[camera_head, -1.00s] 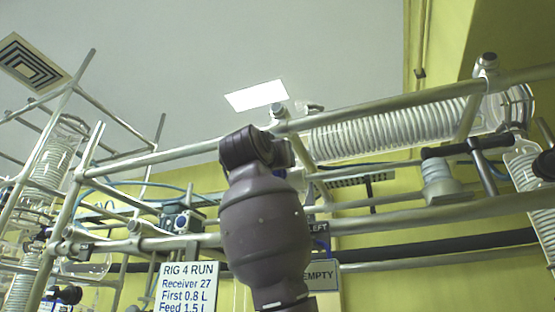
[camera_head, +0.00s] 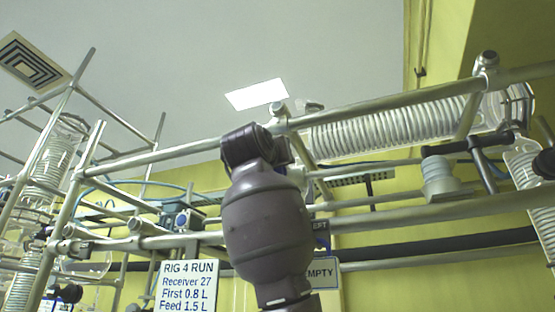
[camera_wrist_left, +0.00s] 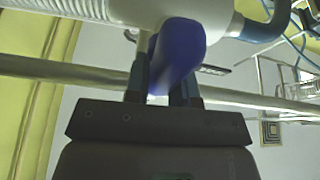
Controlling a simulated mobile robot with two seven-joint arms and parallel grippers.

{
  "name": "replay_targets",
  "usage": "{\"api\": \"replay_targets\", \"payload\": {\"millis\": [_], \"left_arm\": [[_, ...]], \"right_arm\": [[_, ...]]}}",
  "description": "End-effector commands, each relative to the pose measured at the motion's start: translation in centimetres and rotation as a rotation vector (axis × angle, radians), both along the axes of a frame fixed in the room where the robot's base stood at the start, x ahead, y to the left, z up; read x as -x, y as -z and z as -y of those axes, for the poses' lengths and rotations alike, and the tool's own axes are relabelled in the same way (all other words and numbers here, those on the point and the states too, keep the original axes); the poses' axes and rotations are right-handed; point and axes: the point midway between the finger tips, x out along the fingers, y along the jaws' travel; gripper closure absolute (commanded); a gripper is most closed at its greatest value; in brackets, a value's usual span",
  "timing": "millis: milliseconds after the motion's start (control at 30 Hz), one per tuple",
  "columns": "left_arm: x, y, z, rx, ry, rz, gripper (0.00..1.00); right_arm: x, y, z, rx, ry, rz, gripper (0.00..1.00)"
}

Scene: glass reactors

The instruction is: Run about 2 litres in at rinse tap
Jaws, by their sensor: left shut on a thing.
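In the left wrist view my left gripper (camera_wrist_left: 166,78) is shut on a blue rounded handle (camera_wrist_left: 182,45), which stands between its two dark fingers. The handle lies just under a white body (camera_wrist_left: 130,12), and whether it is the rinse tap cannot be told, as no label shows there. In the head view my purple arm rises in the middle and hides the gripper and what it holds. My right gripper is in neither view. No water or liquid level can be made out.
Metal rails (camera_head: 430,210) of the glass rig cross the head view. A coiled glass condenser (camera_head: 390,130) hangs at upper right. A sign (camera_head: 188,285) reads "RIG 4 RUN, Receiver 27, First 0.8 L, Feed 1.5 L". A partly hidden sign (camera_head: 322,273) shows "MPTY".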

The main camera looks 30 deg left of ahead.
Motion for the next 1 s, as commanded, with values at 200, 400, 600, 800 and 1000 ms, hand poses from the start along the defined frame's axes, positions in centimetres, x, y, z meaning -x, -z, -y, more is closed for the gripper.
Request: {"api": "replay_targets", "payload": {"millis": [200, 400, 600, 800, 1000], "left_arm": [[0.0, 0.2, -0.4, 0.169, 0.001, 0.037, 1.00], [0.1, 0.3, -0.8, 0.353, 0.001, 0.081, 1.00], [0.2, 0.5, -1.2, 0.527, 0.002, 0.123, 1.00], [0.3, 0.8, -1.4, 0.666, 0.000, 0.157, 1.00], [0.3, 1.0, -1.6, 0.761, 0.001, 0.179, 1.00]], "right_arm": [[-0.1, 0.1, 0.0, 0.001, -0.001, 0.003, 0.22], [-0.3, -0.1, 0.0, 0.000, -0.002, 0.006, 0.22], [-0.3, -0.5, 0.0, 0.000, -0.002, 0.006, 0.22], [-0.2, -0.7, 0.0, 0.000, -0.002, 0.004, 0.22], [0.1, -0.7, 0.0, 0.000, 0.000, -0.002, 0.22]]}}
